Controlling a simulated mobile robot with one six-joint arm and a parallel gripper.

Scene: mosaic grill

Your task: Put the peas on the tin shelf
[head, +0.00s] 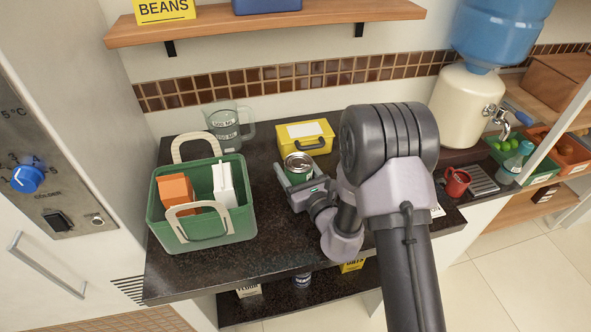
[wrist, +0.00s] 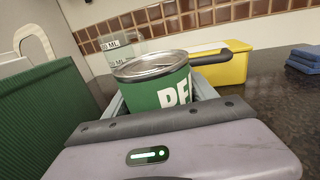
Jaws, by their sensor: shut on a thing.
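A green tin with a silver lid (head: 298,163) is the peas; in the wrist view its label on the peas tin (wrist: 160,88) reads "PE", and the rest is hidden. My gripper (head: 299,176) is shut around the tin, with a finger on each side. The tin is upright, at or just above the dark counter; I cannot tell if it touches. A wooden wall shelf (head: 270,25) at the top holds a yellow "BEANS" item (head: 164,10) and a blue item (head: 266,5). No label names the tin shelf.
A green basket (head: 203,229) with cartons stands left of the tin, a glass measuring jug (head: 226,130) behind. A yellow box (head: 305,137) is close behind the tin. A red mug (head: 456,183) and water dispenser (head: 462,105) are right. A low shelf (head: 270,308) holds packets.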

